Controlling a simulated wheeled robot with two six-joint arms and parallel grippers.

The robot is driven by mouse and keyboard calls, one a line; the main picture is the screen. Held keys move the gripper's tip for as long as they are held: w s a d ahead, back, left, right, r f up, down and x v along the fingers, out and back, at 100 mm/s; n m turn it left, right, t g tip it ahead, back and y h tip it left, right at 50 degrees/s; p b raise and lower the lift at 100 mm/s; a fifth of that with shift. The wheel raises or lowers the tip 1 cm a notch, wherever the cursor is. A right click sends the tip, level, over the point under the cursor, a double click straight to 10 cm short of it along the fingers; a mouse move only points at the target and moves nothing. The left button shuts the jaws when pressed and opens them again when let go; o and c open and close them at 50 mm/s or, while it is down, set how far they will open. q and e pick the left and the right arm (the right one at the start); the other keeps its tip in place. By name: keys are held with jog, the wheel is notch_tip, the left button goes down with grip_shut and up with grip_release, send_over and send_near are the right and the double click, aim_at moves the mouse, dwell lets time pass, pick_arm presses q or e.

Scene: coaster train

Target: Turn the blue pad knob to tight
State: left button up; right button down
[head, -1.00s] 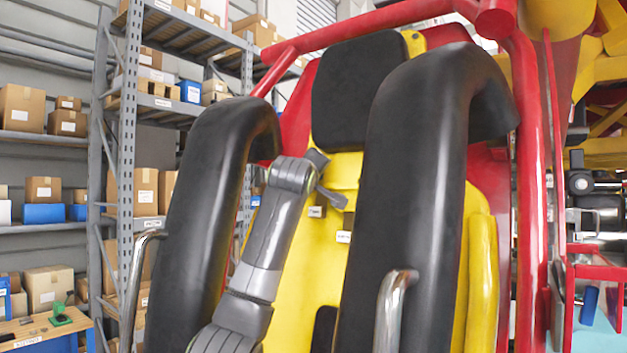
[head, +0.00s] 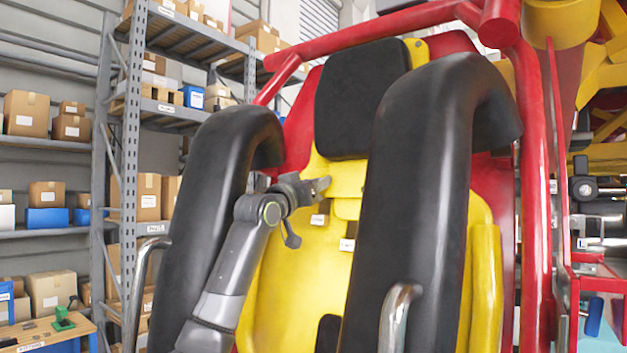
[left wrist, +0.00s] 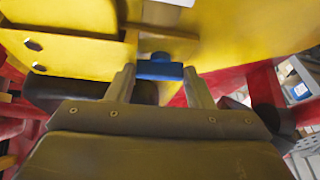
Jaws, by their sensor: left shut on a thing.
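The blue pad knob (left wrist: 160,70) is in the left wrist view, against the yellow seat part, between my two left fingers. My left gripper (left wrist: 159,84) is shut on it, with one fingertip at each side. In the head view my left gripper (head: 308,212) reaches between the two black shoulder restraints, just below the black headrest (head: 361,97). The knob cannot be made out in the head view. The knob's markings cannot be read. My right gripper is in neither view.
Red frame tubes (head: 534,180) surround the seat. Shelves with boxes (head: 128,170) stand at the left.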

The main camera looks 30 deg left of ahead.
pick_arm(q)
jog(key=shift+a+m+h, duration=0.1)
jog(key=shift+m+h, duration=0.5)
jog(key=shift+m, duration=0.2)
jog(key=o, duration=0.7)
